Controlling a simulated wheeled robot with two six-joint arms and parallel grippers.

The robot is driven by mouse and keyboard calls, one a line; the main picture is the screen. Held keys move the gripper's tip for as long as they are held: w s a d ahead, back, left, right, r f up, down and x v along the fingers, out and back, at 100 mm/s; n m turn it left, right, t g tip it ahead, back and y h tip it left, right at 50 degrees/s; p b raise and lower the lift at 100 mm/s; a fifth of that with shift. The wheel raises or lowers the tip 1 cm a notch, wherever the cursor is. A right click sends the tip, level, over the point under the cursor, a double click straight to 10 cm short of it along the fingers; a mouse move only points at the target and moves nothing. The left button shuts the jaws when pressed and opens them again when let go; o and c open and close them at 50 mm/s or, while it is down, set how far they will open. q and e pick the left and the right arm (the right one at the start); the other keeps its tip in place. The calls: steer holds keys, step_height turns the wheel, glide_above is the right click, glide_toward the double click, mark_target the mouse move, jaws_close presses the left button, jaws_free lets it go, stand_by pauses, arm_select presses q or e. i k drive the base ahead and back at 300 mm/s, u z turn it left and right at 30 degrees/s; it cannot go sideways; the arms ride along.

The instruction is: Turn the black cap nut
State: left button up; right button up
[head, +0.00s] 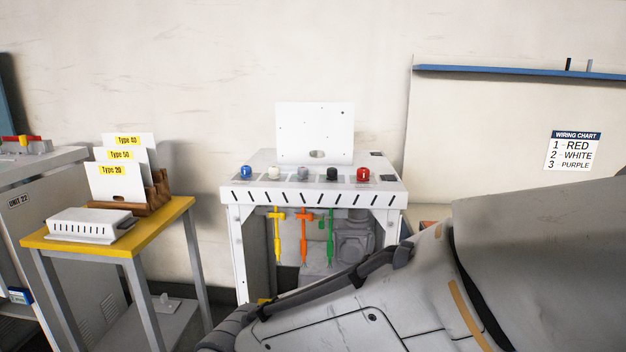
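The black cap nut (332,174) sits upright on top of the white dispenser frame (315,198), in a row of coloured caps. It is second from the right, between a grey cap (303,174) and a red cap (363,174). A white cap (273,174) and a blue cap (246,172) stand farther left. Nothing touches or covers the black cap. A large part of my own arm fills the lower right and hides the lower right of the frame. Neither of my grippers shows.
Yellow, orange and green tools (330,235) hang under the frame's front edge. A white upright plate (315,133) stands behind the caps. A yellow-topped side table (150,222) with type cards stands left. A wiring chart (573,151) hangs at right. Space above the caps is clear.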

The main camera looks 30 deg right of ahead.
mark_target(330, 172)
steer(key=z, duration=0.05)
steer(key=k, duration=0.4)
steer(key=z, duration=1.4)
steer(key=i, duration=1.3)
steer(key=u, duration=0.4)
